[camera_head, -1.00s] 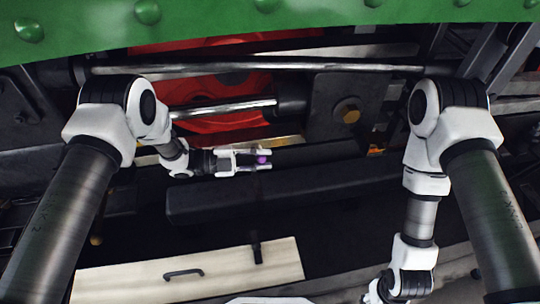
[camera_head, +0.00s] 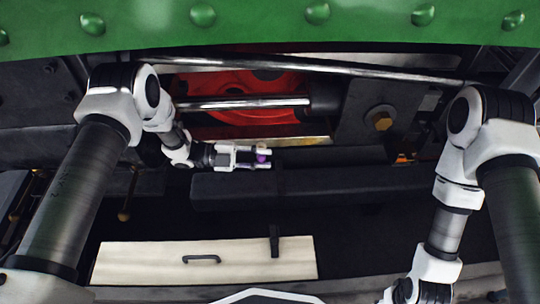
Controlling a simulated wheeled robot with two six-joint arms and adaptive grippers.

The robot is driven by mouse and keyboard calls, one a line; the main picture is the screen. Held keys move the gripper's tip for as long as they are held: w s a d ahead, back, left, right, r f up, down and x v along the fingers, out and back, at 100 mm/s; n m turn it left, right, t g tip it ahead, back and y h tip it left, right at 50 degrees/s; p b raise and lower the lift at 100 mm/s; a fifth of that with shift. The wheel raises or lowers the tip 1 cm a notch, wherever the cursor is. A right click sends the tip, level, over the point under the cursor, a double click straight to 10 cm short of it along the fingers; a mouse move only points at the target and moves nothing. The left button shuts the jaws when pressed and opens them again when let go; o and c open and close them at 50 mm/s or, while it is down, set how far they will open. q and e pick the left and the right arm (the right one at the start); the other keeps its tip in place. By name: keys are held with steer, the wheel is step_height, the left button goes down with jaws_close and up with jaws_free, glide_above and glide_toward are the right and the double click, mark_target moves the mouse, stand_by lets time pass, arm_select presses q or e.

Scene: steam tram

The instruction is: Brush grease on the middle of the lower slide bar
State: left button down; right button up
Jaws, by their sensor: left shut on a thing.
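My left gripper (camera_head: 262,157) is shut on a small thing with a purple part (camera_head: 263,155). I cannot make out bristles or grease on it. The gripper points right, just above the dark beam in the picture. The lower slide bar seems to be the pale, brassy strip (camera_head: 305,141) below the piston rod (camera_head: 245,103) and beside the dark crosshead block (camera_head: 379,112). Only part of this strip shows. The gripper tip appears just below it; I cannot tell whether anything touches. My right arm comes down at the right, and its gripper is not in view.
A bright upper bar (camera_head: 330,69) runs across under the green riveted edge (camera_head: 250,20). A red wheel (camera_head: 235,85) is behind the rod. A long dark beam (camera_head: 300,187) lies in front. A pale board with a handle (camera_head: 150,262) lies below.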

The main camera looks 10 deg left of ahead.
arm_select(q)
steer(key=shift+s+a, duration=0.15)
steer(key=shift+a, duration=0.6)
steer(key=s+d+p, duration=0.1)
steer(key=s+p, duration=0.3)
steer(key=s, duration=0.2)
steer(key=shift+d, duration=0.1)
steer(key=shift+p, duration=0.3)
